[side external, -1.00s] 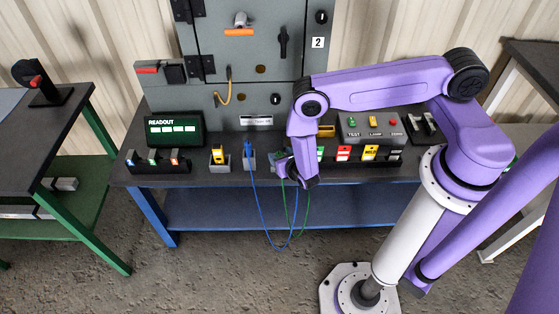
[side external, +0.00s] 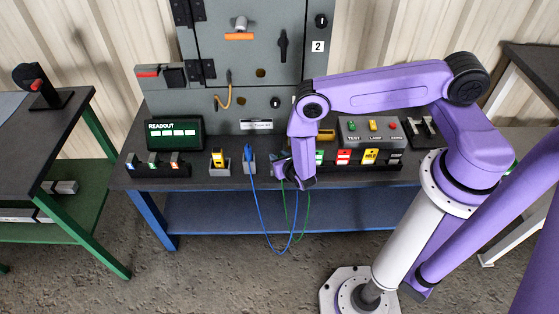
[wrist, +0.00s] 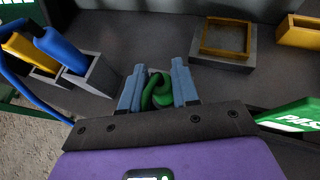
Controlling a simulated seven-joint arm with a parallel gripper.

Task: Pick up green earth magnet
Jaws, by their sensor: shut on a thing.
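The green earth magnet (wrist: 158,90) is between the two blue-grey fingers of my gripper (wrist: 159,88) in the wrist view. The fingers are shut on it. Only its rounded green upper part shows there; its lower part is hidden by the gripper. In the side view my gripper (side external: 283,171) is low over the front of the blue workbench, and the magnet cannot be made out clearly. A thin green lead (side external: 308,210) hangs down in a loop from the gripper area past the bench's front edge.
A blue probe (side external: 248,150) with a blue lead stands in a grey holder just left of my gripper. A yellow device (side external: 218,157) stands further left. Coloured tags (side external: 343,157) stand close on the right. A grey tray with a yellow frame (wrist: 226,40) lies behind.

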